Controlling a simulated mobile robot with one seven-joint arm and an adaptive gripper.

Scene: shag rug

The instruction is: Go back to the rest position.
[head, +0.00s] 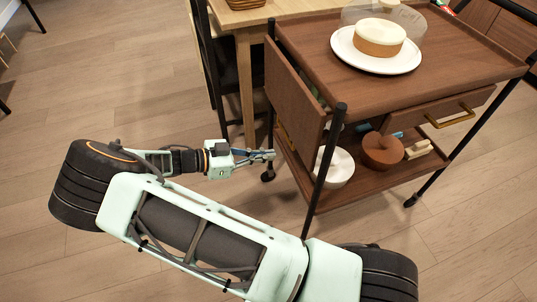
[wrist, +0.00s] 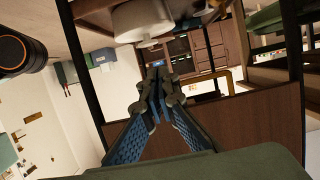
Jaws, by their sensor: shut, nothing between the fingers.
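My gripper (head: 264,156) is at the end of my arm, left of the wooden cart (head: 400,80) in the head view. It is shut and empty, and points right toward the cart's left side below its top. In the wrist view the two blue-padded fingers of my gripper (wrist: 160,85) meet in the middle of the picture. A dark brown panel of the cart (wrist: 235,125) shows beyond the fingers. From these views I cannot tell whether the fingertips touch the cart.
On the cart top, a cake (head: 380,38) sits on a white plate (head: 345,52). A white bowl (head: 336,167) and a brown round pot (head: 382,150) stand on the lower shelf. A dark chair (head: 222,75) and a light table (head: 248,14) are behind. Floor at left is clear.

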